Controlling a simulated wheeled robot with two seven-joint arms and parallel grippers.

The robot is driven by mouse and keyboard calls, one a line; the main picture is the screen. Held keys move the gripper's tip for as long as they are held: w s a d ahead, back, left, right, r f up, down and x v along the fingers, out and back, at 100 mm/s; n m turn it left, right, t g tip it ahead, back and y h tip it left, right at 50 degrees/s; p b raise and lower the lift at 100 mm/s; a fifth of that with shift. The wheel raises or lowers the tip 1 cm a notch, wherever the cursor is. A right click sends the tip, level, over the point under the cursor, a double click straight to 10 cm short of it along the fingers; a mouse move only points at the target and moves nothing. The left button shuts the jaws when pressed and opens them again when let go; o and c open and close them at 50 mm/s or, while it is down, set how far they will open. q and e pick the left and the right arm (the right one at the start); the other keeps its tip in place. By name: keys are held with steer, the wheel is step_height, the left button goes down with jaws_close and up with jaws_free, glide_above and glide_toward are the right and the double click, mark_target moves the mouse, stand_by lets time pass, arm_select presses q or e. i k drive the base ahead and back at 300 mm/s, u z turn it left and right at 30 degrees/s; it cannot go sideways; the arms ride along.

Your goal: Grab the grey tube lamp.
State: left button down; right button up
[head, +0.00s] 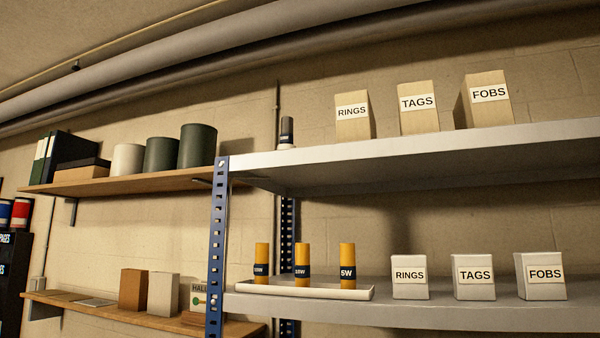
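A small dark grey cylinder (287,130) with a pale base stands upright near the left end of the upper metal shelf. It may be the grey tube lamp; it is too small to be sure. Several orange-yellow tubes with dark wattage labels stand in a white tray on the lower metal shelf; the rightmost tube (347,261) reads 5W. Neither of my grippers shows in the head view.
The upper metal shelf (400,147) holds tan RINGS, TAGS and FOBS boxes. The lower one holds the white tray (310,291) and white boxes with the same labels. A blue post (217,250) stands at the left end. Wooden wall shelves (130,184) are further left.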

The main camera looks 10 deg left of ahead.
mark_target(286, 135)
steer(key=k, duration=1.25)
steer(key=u, duration=0.35)
steer(key=i, duration=0.65)
steer(key=u, duration=0.5)
